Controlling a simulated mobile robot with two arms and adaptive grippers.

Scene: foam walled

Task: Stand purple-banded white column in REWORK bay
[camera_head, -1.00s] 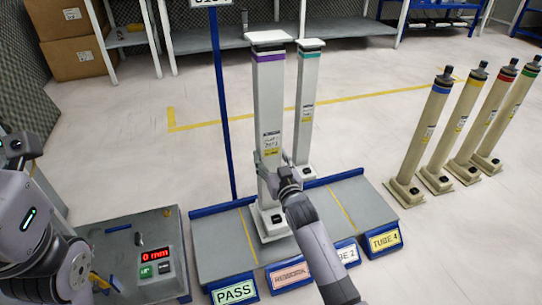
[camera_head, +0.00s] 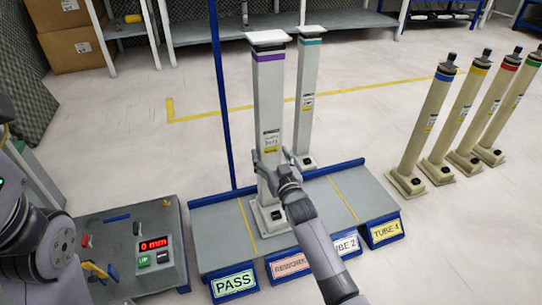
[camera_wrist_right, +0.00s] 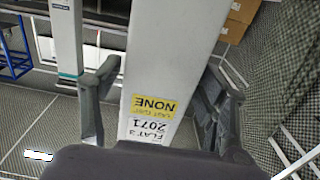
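The purple-banded white column (camera_head: 269,100) stands upright on the grey bay platform (camera_head: 222,238). Its square base (camera_head: 268,214) rests in the bay behind the REWORK label (camera_head: 290,265), close to the yellow line on its left. My right gripper (camera_head: 273,158) is at the column's lower half, one finger on each side. In the right wrist view the column (camera_wrist_right: 165,60) stands between the spread fingers, with a gap beside the left finger; its label reads FLAT 3 2071, NONE. My left arm shows at the left edge, but its gripper is out of view.
A teal-banded white column (camera_head: 307,90) stands close behind on the right. Several tan columns (camera_head: 424,130) stand on the floor further right. A blue post (camera_head: 222,100) rises behind the platform. A grey gauge box (camera_head: 150,240) reading 0 mm is at left.

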